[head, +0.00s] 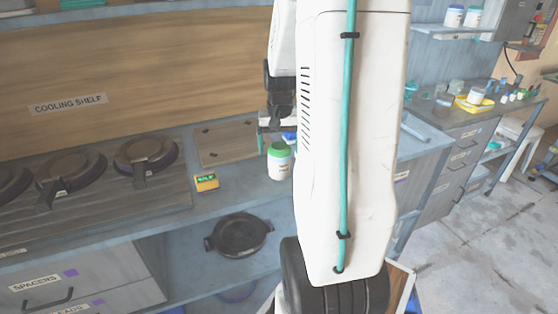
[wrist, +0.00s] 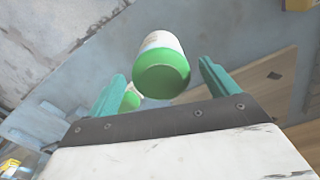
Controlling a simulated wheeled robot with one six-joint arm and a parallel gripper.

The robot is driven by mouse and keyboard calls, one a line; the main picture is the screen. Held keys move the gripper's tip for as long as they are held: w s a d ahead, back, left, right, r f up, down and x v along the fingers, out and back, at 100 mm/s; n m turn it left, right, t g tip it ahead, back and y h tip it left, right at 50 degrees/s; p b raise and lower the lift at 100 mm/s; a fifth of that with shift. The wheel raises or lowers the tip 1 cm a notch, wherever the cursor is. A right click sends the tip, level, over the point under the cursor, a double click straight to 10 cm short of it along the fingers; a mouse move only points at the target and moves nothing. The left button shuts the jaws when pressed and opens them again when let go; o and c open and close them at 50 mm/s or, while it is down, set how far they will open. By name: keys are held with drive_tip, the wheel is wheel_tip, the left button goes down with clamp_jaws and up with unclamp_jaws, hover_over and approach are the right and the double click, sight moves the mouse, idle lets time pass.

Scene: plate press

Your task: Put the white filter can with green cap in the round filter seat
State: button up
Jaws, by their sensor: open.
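The white filter can with green cap (head: 279,160) stands upright on the grey bench, just left of my arm. In the wrist view a white can with a green cap (wrist: 163,70) shows beyond and between the two teal fingers of my gripper (wrist: 161,74). The fingers are spread apart, with gaps visible beside the can. In the head view my gripper (head: 278,140) is at the can, partly hidden by my arm. I cannot make out the round filter seat in either view.
A blue-capped container (head: 289,136) stands close behind the can. A small yellow device (head: 206,182) lies to its left. Round dark plates (head: 146,153) rest on the left rack, and another dark round piece (head: 240,235) lies on the lower shelf. A second green-and-white item (wrist: 131,99) shows by the left finger.

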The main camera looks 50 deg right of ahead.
drive_tip(key=shift+f, duration=1.45)
drive_tip(key=c, duration=1.2)
drive_tip(key=shift+c, duration=0.6)
drive_tip(key=shift+r, duration=0.2)
